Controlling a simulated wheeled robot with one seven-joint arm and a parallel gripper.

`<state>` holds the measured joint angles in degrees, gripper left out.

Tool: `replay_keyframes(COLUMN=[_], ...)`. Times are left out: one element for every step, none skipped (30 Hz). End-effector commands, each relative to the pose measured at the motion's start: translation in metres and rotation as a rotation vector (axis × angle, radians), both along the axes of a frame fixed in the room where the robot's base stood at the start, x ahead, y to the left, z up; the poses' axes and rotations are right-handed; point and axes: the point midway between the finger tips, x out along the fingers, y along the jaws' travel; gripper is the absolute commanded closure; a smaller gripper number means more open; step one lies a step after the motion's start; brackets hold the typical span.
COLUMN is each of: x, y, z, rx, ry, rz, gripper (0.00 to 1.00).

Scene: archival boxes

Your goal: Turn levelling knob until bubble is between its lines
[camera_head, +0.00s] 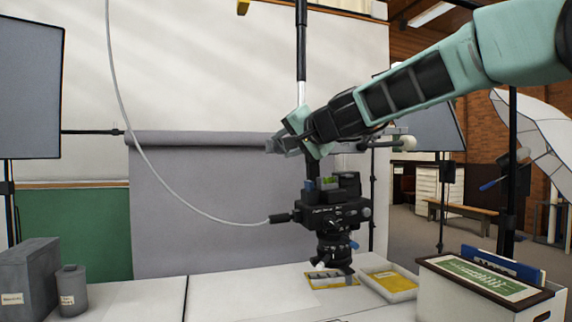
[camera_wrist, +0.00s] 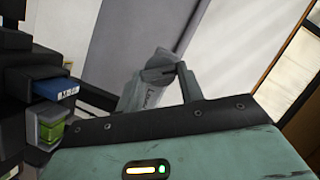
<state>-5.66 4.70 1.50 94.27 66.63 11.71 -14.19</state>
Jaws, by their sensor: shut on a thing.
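A black geared camera head (camera_head: 335,212) stands on the white worktop, with several knobs on its sides. A green bubble vial (camera_head: 330,183) sits on its top; it also shows at the left in the wrist view (camera_wrist: 50,131). The bubble and its lines are too small to read. My gripper (camera_head: 284,145) is above and left of the head's top in the head view. I cannot make out that thing, nor which knob is the levelling knob.
A yellow-lined tray (camera_head: 390,283) and a white box (camera_head: 485,290) with a green card lie to the right on the worktop. Grey containers (camera_head: 30,275) stand at the left. A pale cable (camera_head: 150,160) loops down to the head's left. The worktop's middle left is clear.

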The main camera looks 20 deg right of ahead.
Motion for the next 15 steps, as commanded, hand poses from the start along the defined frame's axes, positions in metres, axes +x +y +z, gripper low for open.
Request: replay_keyframes(x=[0.0001,0.0001,0.0001,0.0001,0.0001,0.0002,0.0001,0.0001,0.0001,0.0001,0.0001,0.0001,0.0001,0.0002,0.0002], y=[-0.0013,-0.0014,-0.0014,-0.0014,-0.0014,-0.0015,-0.0015,-0.0014,-0.0014,-0.0014,-0.0014,-0.0014,-0.0016,-0.0016,-0.0016], z=[-0.0081,-0.0081,-0.0079,-0.0074,-0.0071,-0.0069,-0.0067,-0.0062,-0.0056,-0.0054,-0.0051,-0.0048,-0.0046,-0.0043,-0.0039], rx=[0.03,0.049,0.073,0.089,0.105,0.122,0.136,0.147,0.161,0.171,0.178,0.187,0.193,0.198,0.204], ry=[-0.003,-0.001,-0.001,-0.002,-0.001,-0.001,0.0,0.0,0.0,0.0,0.0,0.001,0.002,0.002,0.002], rz=[-0.001,-0.001,-0.001,-0.001,-0.002,-0.001,-0.001,-0.001,0.0,0.0,0.0,0.0,-0.001,-0.001,-0.001], gripper=[0.85,0.85,0.85,0.85,0.85,0.85,0.85,0.85,0.85,0.85,0.85,0.85,0.85,0.85,0.85])
